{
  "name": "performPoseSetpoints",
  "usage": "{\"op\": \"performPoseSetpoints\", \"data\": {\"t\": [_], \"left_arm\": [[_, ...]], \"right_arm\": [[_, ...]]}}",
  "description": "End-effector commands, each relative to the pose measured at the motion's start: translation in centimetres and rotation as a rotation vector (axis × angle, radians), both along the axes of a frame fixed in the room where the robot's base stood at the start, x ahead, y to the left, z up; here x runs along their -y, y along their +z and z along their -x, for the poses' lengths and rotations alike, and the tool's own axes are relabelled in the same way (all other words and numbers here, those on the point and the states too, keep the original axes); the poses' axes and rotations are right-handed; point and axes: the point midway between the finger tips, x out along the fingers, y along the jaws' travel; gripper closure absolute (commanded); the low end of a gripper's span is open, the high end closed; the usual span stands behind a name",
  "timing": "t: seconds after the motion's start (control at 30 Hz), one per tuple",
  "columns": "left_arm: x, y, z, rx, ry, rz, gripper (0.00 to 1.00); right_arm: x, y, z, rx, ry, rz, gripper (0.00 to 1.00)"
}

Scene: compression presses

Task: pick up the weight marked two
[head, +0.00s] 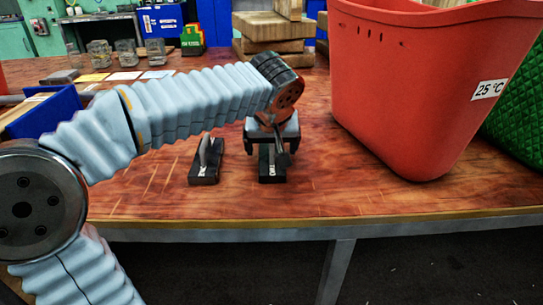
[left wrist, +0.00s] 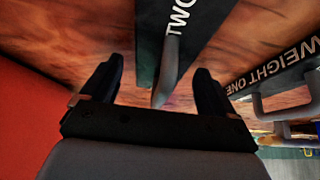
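The weight marked two (head: 271,174) is a small dark block standing on the wooden table near its front edge. In the left wrist view its black plate shows white letters "TWO" (left wrist: 184,15) and a grey handle (left wrist: 168,60). My left gripper (head: 272,145) points down right above this weight. In the left wrist view the left gripper (left wrist: 155,85) is open, with one finger on each side of the handle. No contact between fingers and handle can be seen. My right gripper is in neither view.
Weight one (head: 203,172), with its own handle, stands just left of weight two. A large red bin (head: 410,90) labelled 25 °C stands close on the right. Wooden boards (head: 275,28), glass jars (head: 126,52) and a blue bin (head: 45,110) lie farther back and left.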

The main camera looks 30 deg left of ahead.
Motion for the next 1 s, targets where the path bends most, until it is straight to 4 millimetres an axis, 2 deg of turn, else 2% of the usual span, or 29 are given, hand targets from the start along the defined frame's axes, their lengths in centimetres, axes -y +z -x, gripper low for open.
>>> {"op": "performPoseSetpoints", "data": {"t": [0.03,0.07,0.57,1.0], "left_arm": [[0.01,0.02,0.01,0.000,0.000,0.000,0.18],[0.01,0.02,0.01,0.000,0.000,0.000,0.22],[0.02,0.04,0.02,0.000,0.000,0.000,0.99],[0.03,0.34,-0.03,0.006,-0.001,0.000,1.00]], "right_arm": [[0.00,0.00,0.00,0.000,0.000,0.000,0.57],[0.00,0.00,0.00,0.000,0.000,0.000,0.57],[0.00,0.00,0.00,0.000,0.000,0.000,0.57],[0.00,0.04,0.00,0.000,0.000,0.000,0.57]]}}
